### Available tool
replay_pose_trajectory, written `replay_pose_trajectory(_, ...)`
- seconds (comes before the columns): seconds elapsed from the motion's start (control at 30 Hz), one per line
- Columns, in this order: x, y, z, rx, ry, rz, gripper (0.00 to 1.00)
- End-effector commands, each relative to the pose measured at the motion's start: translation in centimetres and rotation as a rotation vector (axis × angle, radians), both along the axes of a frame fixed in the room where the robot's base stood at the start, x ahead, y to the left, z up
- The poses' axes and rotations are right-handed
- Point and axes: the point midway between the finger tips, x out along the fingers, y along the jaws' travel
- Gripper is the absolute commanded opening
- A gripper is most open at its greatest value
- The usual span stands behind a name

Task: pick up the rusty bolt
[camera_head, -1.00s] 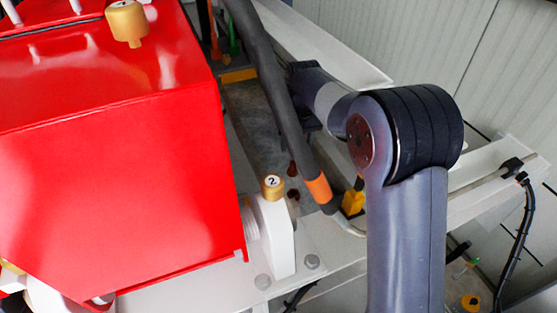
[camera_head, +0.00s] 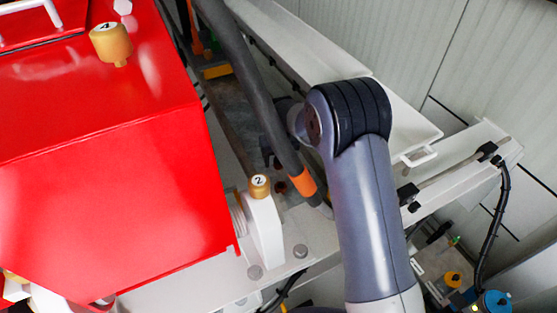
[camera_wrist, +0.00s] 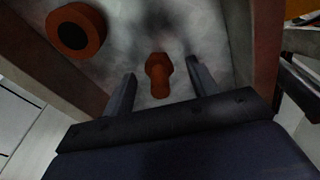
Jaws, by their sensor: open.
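The rusty bolt (camera_wrist: 159,76) is orange-brown and lies on a grey, stained metal surface in the wrist view. My gripper (camera_wrist: 160,70) is open, with one dark finger on each side of the bolt and a visible gap on both sides. The fingers do not appear to touch it. How high the fingertips are above the surface is hard to tell. In the head view, my gripper is mostly hidden behind the black hose, and the bolt cannot be made out for sure.
A rusty ring-shaped part (camera_wrist: 75,29) lies up and left of the bolt. Brownish walls flank the surface. In the head view, a red pump housing (camera_head: 110,170), a black hose (camera_head: 255,85) with an orange band and a knob marked 2 (camera_head: 259,186) stand close to my arm.

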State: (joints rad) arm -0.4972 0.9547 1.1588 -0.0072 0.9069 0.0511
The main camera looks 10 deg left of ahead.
Motion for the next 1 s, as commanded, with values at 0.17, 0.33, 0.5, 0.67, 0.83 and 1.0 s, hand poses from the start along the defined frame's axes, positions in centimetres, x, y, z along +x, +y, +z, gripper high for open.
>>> replay_pose_trajectory(0.17, 0.0, 0.0, -0.04, 0.0, 0.0, 0.0, 0.56)
replay_pose_trajectory(0.33, 0.0, 0.0, -0.02, 0.0, 0.0, 0.0, 0.42)
replay_pose_trajectory(0.5, 0.0, 0.0, -0.01, 0.0, 0.0, 0.0, 0.28)
replay_pose_trajectory(0.67, 0.0, 0.0, -0.01, 0.0, 0.0, 0.0, 0.15)
replay_pose_trajectory(0.83, 0.01, 0.0, 0.02, 0.0, 0.0, 0.0, 0.06)
replay_pose_trajectory(1.0, 0.02, 0.01, 0.12, 0.0, -0.001, 0.0, 0.06)
